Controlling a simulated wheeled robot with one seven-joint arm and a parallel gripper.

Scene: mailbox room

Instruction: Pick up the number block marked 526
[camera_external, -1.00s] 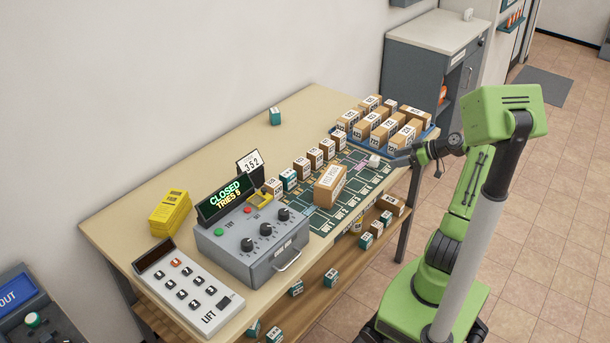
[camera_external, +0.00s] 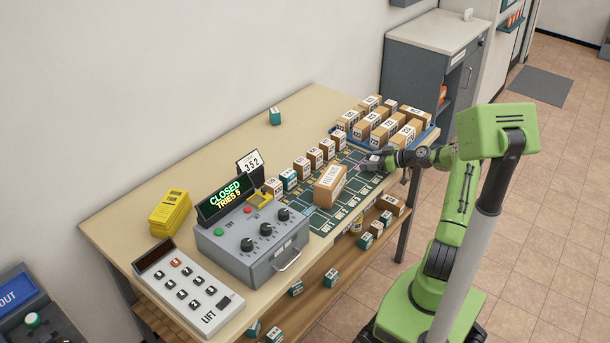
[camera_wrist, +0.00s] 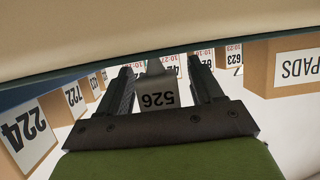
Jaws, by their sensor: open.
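Contact with the fingers cannot be made out. In the external view my gripper (camera_external: 371,166) is low over the right end of the dark green mat (camera_external: 327,218), and the block is mostly hidden there.
A blue tray (camera_external: 433,131) of labelled cartons stands just behind my gripper. A carton (camera_external: 330,186) lies on the mat to the left, with a row of small boxes (camera_external: 315,157) behind it. A grey control box (camera_external: 250,245) and a keypad (camera_external: 188,290) occupy the front left.

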